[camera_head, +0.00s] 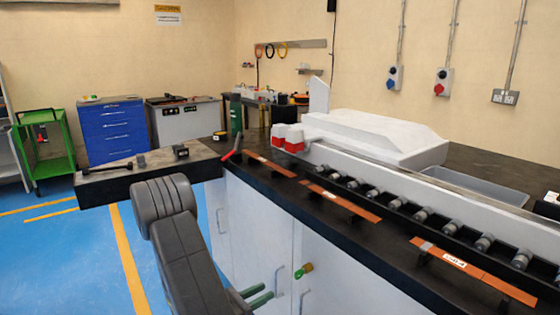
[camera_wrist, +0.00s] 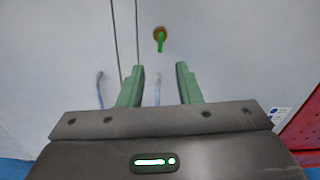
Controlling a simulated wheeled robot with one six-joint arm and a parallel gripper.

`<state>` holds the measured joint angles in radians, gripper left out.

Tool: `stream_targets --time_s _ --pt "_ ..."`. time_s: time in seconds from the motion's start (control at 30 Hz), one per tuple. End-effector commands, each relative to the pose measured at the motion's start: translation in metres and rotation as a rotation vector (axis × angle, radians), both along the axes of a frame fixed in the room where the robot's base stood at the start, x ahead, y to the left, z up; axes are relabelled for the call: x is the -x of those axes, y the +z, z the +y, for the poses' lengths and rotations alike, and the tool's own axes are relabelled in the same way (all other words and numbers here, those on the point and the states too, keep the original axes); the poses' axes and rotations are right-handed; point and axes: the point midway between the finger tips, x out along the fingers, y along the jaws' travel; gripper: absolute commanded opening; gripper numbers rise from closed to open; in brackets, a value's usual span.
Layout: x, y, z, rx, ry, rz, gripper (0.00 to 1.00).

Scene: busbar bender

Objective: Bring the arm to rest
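My gripper (camera_wrist: 160,84) shows in the wrist view with two green fingers spread apart and nothing between them. It faces the pale cabinet front (camera_wrist: 230,40), where a round brass-coloured lock with a green key or tag (camera_wrist: 160,40) sits beyond the fingertips. In the head view my grey arm reaches down in front of the bench, and the green gripper fingers (camera_head: 262,298) show low by the white cabinet doors (camera_head: 255,235). The same brass lock (camera_head: 306,268) is just right of them. Whether the fingers touch the cabinet cannot be told.
The black bench top (camera_head: 345,235) carries several copper bars (camera_head: 340,202), a row of rollers and a white machine (camera_head: 375,135). A blue drawer cabinet (camera_head: 112,130) and green cart (camera_head: 42,145) stand behind. Blue floor is clear at left.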

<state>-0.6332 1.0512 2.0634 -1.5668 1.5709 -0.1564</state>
Motion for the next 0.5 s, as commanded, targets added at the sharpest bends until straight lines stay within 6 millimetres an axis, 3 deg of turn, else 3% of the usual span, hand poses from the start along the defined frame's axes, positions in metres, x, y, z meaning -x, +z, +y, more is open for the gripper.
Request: stream_targets --time_s 0.2,0.5 --pt "0.009 0.0 0.013 0.0 0.001 0.0 0.31" --pt "0.011 0.0 0.015 0.0 0.0 0.0 0.31"
